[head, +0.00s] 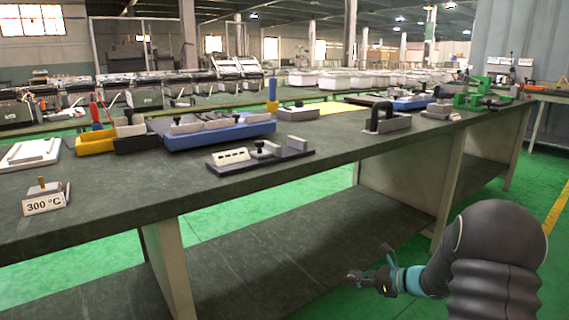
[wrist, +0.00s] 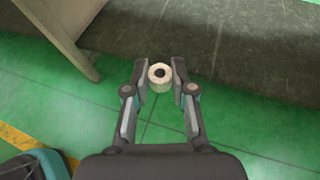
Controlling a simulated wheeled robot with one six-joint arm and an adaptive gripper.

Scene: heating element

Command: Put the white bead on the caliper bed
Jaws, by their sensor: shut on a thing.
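The white bead (wrist: 160,84) is a short pale cylinder with a dark hole in its top. My gripper (wrist: 160,76) is shut on it, with one finger at each side, in the wrist view. In the head view my gripper (head: 368,264) hangs low in front of the bench, below its top; the bead cannot be made out there. A dark low base (head: 260,160) with a pale slotted block and a black knob lies near the bench's front edge. It may be the caliper bed, but I cannot tell for sure.
The long dark bench top (head: 330,152) stands above my gripper, with a lower shelf (head: 300,245) beneath. A blue tray (head: 217,137), a yellow bin (head: 95,142), a black-handled block (head: 388,121) and a 300 °C sign (head: 44,204) stand on top. The front left top is mostly clear.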

